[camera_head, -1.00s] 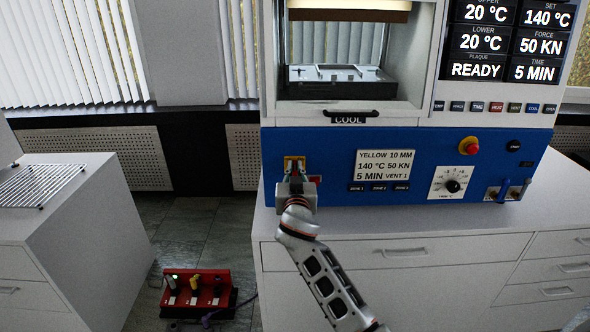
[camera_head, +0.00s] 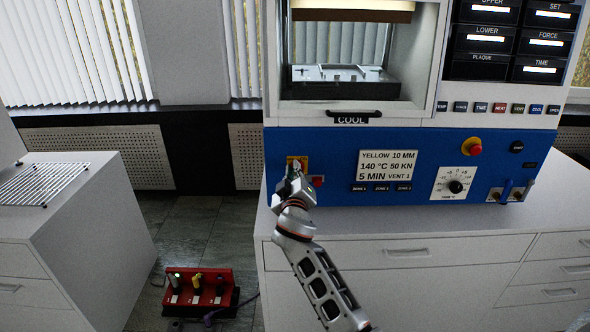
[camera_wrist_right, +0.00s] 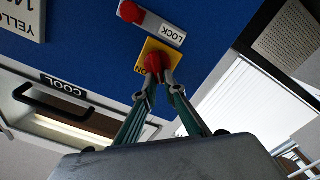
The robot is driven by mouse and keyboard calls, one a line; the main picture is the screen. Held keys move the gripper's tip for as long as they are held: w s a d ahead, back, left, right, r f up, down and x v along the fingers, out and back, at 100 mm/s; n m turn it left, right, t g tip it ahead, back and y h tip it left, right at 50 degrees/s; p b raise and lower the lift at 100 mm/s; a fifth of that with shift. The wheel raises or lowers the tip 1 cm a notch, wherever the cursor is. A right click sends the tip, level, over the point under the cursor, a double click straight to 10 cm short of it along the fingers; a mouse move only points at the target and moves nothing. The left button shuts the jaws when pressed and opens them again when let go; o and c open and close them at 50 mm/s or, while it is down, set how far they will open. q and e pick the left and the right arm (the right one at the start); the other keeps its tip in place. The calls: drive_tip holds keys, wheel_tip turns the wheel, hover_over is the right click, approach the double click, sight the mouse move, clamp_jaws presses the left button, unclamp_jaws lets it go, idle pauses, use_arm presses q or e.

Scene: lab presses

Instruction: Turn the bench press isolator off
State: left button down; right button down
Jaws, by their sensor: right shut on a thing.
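The bench press (camera_head: 330,140) stands on a white cabinet, with a blue lower front panel. Its isolator is a red knob (camera_wrist_right: 153,62) on a yellow plate (camera_wrist_right: 143,66), at the panel's left side; the yellow plate also shows in the head view (camera_head: 297,161). My right gripper (camera_wrist_right: 165,77) is shut on the red knob, its fingers on either side of it. In the head view my right gripper (camera_head: 295,180) covers most of the isolator. The press displays (camera_head: 487,38) show blank bars instead of figures. My left gripper is not in view.
A red emergency button (camera_head: 471,146) and a dial (camera_head: 456,187) are further right on the panel. A red box with several switches (camera_head: 197,290) stands on the floor. A white cabinet (camera_head: 85,225) is at left.

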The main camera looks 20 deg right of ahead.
drive_tip(key=shift+w+a+f+n+p, duration=0.15)
drive_tip(key=shift+f+n+p, duration=0.15)
drive_tip(key=shift+n, duration=1.35)
drive_tip(key=shift+s+a+f+n+p, duration=0.15)
drive_tip(key=shift+n+p, duration=0.25)
drive_tip(key=shift+n, duration=1.3)
drive_tip(key=shift+w+a+f+n+p, duration=0.1)
drive_tip(key=shift+f+n+p, duration=0.25)
drive_tip(key=shift+n, duration=1.3)
drive_tip(key=c, duration=2.1)
unclamp_jaws()
drive_tip(key=shift+c, duration=0.2)
drive_tip(key=v, duration=1.2)
